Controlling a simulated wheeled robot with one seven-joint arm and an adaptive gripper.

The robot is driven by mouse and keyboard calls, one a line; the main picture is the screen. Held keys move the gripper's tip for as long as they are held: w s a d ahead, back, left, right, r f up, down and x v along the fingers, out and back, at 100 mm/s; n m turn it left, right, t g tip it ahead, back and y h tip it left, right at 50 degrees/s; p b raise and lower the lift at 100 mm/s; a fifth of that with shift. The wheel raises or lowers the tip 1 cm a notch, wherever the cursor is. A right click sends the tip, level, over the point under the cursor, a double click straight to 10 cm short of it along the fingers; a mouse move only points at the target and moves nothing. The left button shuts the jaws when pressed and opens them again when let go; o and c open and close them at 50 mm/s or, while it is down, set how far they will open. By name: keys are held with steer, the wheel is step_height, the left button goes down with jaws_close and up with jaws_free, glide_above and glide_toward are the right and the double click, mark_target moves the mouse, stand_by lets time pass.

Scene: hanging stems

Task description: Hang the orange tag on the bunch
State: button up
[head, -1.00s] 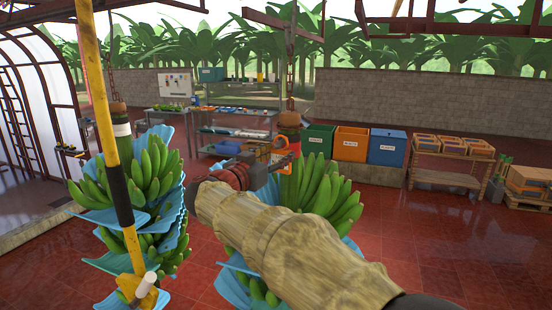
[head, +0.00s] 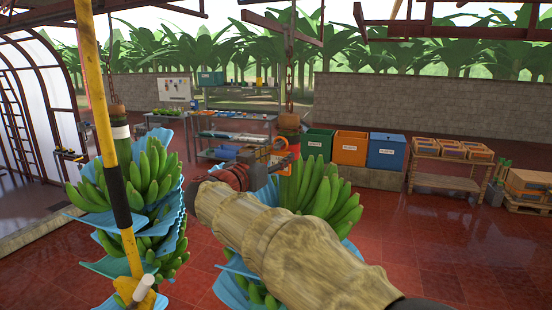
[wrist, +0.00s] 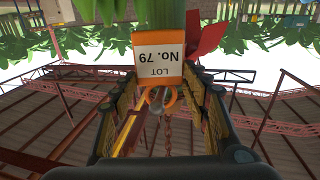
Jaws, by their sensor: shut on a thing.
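The orange tag (wrist: 158,62) shows upside down in the wrist view, with a white face reading "LOT No. 79" and an orange open loop (wrist: 158,98). My gripper (wrist: 165,84) is shut on the tag, its fingers on either side. In the head view my gripper (head: 268,163) and the tag's orange loop (head: 280,144) are at the stem of the right-hand banana bunch (head: 330,190). The stem top (head: 289,124) hangs from a chain. My arm hides part of this bunch. I cannot tell whether the loop touches the stem.
Another banana bunch (head: 152,172) with blue sheets hangs at left, behind a yellow pole (head: 104,110). Green (head: 318,143), orange (head: 351,147) and blue (head: 387,150) bins stand behind. A wooden table with crates (head: 450,165) is at right.

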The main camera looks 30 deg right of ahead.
steer(key=shift+d+f+b, duration=0.1)
steer(key=shift+f+b, duration=0.25)
steer(key=shift+b, duration=0.55)
stand_by(0.6)
steer(key=o, duration=1)
steer(key=v, duration=1.2)
steer(key=shift+f, duration=0.15)
